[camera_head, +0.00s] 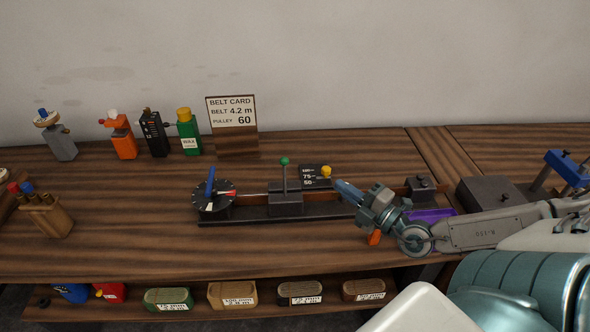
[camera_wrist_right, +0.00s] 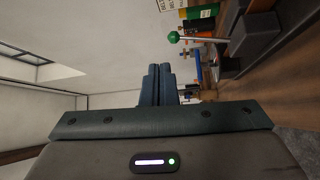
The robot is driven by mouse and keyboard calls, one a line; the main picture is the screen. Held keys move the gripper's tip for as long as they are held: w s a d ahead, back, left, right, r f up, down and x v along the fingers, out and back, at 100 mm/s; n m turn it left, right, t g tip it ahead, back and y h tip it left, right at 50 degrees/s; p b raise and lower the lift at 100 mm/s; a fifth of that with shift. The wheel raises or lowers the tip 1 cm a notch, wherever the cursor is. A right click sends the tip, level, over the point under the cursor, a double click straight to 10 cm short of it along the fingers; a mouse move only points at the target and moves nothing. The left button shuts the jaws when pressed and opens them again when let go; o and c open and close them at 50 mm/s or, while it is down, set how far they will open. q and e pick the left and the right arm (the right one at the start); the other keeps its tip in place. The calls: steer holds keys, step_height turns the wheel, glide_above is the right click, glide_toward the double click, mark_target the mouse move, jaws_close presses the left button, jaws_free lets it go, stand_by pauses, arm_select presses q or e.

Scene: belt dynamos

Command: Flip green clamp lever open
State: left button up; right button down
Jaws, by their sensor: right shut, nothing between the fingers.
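The green clamp lever (camera_head: 285,175) stands upright on a dark block (camera_head: 285,201) near the middle of the bench device. It has a grey rod and a green ball knob. In the right wrist view the green knob (camera_wrist_right: 173,37) and its rod lie sideways near the top. My right gripper (camera_head: 345,190) is to the right of the lever, apart from it, pointing left. Its fingers are together and empty; the closed fingertips (camera_wrist_right: 158,70) also show in the wrist view. My left gripper is not in view.
The dark rail (camera_head: 245,214) carries a round dial (camera_head: 213,199) with a blue pointer at left. A scale plate with a yellow knob (camera_head: 326,172) stands behind my right gripper. A purple tray (camera_head: 431,215) lies to the right.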

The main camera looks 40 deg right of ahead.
mark_target(285, 177)
steer(key=w+a+n+g+y+b, duration=0.2)
steer(key=w+a+n+y, duration=0.1)
steer(key=w, duration=1)
steer(key=shift+a+f+n+y, duration=0.3)
steer(key=shift+a+f+n, duration=0.15)
steer(key=shift+a, duration=0.55)
